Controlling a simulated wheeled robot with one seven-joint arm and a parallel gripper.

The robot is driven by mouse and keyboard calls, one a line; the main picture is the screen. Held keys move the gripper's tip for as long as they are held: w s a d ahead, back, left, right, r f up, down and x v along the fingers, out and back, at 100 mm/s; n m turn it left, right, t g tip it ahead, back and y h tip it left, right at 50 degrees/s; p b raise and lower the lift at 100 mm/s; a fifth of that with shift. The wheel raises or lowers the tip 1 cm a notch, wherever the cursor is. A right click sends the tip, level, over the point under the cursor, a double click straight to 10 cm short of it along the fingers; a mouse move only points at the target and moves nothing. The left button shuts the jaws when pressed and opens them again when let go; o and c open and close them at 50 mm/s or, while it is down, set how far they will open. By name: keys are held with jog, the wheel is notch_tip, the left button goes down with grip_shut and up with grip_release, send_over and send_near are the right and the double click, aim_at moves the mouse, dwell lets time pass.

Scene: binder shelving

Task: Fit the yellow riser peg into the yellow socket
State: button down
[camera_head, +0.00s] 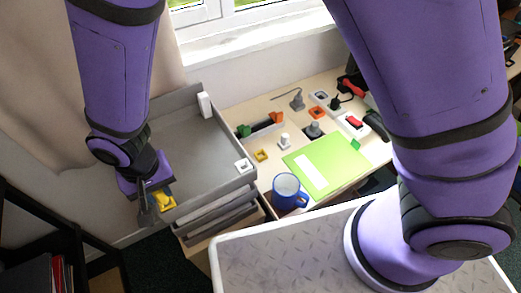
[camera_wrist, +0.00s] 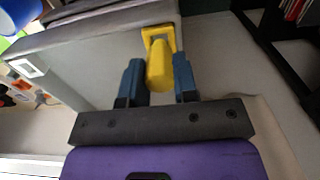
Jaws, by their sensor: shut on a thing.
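My gripper (camera_head: 153,196) is at the front left corner of the grey letter tray. In the wrist view its two dark blue fingers (camera_wrist: 160,66) stand either side of the yellow riser peg (camera_wrist: 159,72) and hold it. The yellow socket (camera_wrist: 172,38) is a square frame at the tray corner, right behind the peg's far end in that view. The peg overlaps the socket in the picture; I cannot tell whether its end is inside. In the head view, the yellow socket (camera_head: 167,203) shows beside the fingers, and the peg is mostly hidden.
The grey tray (camera_head: 190,140) carries a white upright peg (camera_head: 204,105) and a white socket (camera_head: 243,165) at other corners. A dark shelf (camera_head: 30,225) stands lower left.

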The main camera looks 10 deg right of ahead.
jog(key=shift+f, duration=0.8)
dwell(0.4)
jog(key=c, duration=0.8)
grip_release()
jog(key=c, duration=0.3)
jog(key=shift+r, duration=0.2)
jog(key=shift+r, duration=0.75)
jog(key=shift+r, duration=2.5)
